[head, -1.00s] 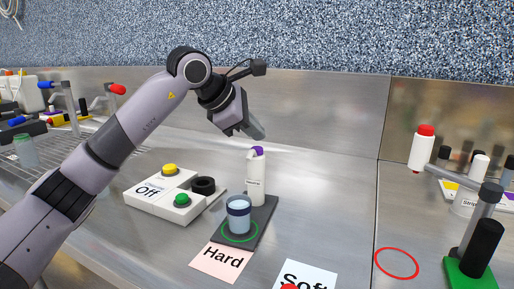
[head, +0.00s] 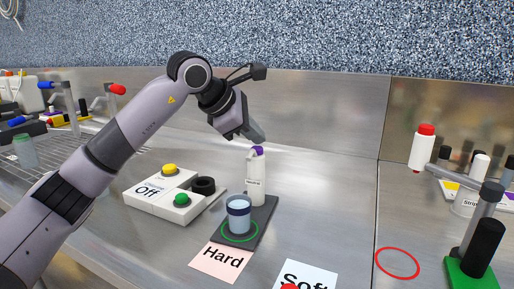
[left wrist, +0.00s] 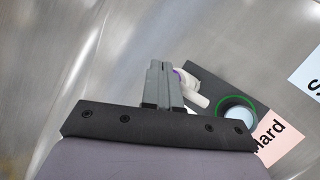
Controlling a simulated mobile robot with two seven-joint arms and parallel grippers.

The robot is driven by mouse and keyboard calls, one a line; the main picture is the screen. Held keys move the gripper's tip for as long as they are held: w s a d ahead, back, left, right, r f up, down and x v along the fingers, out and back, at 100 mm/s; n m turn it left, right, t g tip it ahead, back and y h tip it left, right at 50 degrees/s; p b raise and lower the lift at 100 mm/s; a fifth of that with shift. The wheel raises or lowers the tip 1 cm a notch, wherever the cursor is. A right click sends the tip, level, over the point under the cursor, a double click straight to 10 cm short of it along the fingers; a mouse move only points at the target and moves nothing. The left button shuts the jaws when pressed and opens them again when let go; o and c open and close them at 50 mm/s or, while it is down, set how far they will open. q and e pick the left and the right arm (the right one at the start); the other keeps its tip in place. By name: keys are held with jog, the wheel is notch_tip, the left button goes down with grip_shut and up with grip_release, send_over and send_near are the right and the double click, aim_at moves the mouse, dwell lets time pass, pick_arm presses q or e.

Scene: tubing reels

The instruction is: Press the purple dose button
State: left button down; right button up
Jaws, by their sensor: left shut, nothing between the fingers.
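The purple dose button (head: 257,150) is the cap on top of a white dispenser bottle (head: 256,180). The bottle stands upright on a dark plate (head: 263,218). My left gripper (head: 259,138) is shut and empty, with its fingertips just above the button; I cannot tell whether they touch it. In the left wrist view the shut fingers (left wrist: 158,68) point past the button (left wrist: 179,74), which is partly hidden beside them. A cup with bluish contents (head: 238,214) stands in the green ring in front of the bottle. My right gripper is not in view.
A white control box (head: 160,203) with yellow and green buttons and a black knob lies left of the plate. "Hard" (head: 220,262) and "Soft" (head: 308,275) cards lie in front. A red-topped bottle (head: 422,148) and a dark stand are at the right.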

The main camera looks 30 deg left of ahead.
pick_arm(q)
jog(key=shift+f+b, duration=0.3)
jog(key=shift+f, duration=0.25)
dwell(0.4)
jog(key=shift+r, duration=0.1)
jog(key=shift+r+p, duration=0.9)
jog(key=shift+p, duration=0.05)
notch_tip(320, 180, up, 5)
jog(key=p, duration=0.4)
jog(key=shift+p, duration=0.3)
dwell(0.5)
